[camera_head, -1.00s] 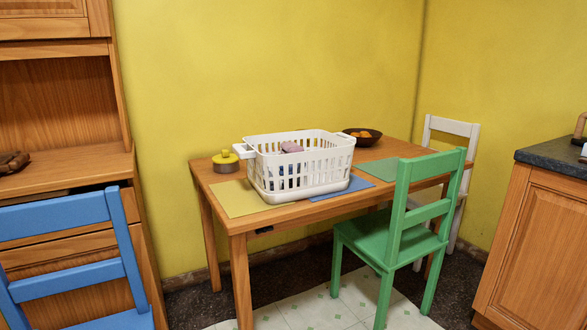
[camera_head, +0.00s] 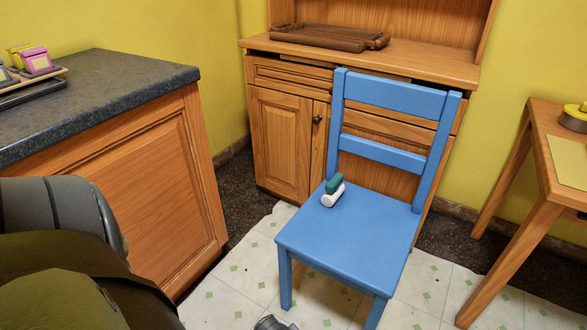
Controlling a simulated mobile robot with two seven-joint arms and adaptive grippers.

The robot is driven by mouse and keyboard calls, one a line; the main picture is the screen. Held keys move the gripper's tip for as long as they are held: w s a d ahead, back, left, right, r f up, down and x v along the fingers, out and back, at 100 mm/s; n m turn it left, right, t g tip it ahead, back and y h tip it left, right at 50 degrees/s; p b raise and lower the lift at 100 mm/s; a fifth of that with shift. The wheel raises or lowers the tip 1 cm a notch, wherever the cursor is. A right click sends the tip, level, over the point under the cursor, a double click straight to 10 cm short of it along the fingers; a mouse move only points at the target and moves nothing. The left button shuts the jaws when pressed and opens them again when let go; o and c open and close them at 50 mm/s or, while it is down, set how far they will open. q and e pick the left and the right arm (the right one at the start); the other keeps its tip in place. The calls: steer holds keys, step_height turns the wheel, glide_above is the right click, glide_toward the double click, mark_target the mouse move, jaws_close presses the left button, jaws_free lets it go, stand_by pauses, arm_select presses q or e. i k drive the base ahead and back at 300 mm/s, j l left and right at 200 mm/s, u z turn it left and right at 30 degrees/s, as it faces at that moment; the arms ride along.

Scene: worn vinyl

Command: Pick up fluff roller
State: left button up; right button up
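The fluff roller, with a white roll (camera_head: 333,196) and a green part (camera_head: 334,183), lies on the seat of a blue chair (camera_head: 352,232), towards its back left. Nothing touches it except the seat. Large links of my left arm fill the lower left of the head view. A small grey piece (camera_head: 272,323) at the bottom edge looks like the tip of my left gripper, well below and apart from the roller. Most of it is cut off, so its opening does not show. My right gripper is not in view.
A dark-topped counter (camera_head: 110,92) with a tray of small packets stands at left. A wooden cabinet (camera_head: 279,140) with a brown tray (camera_head: 330,37) stands behind the chair. The table (camera_head: 540,150) is at right. Tiled floor (camera_head: 240,275) lies clear before the chair.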

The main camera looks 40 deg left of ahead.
mark_target(335, 188)
steer(key=u, duration=1.1)
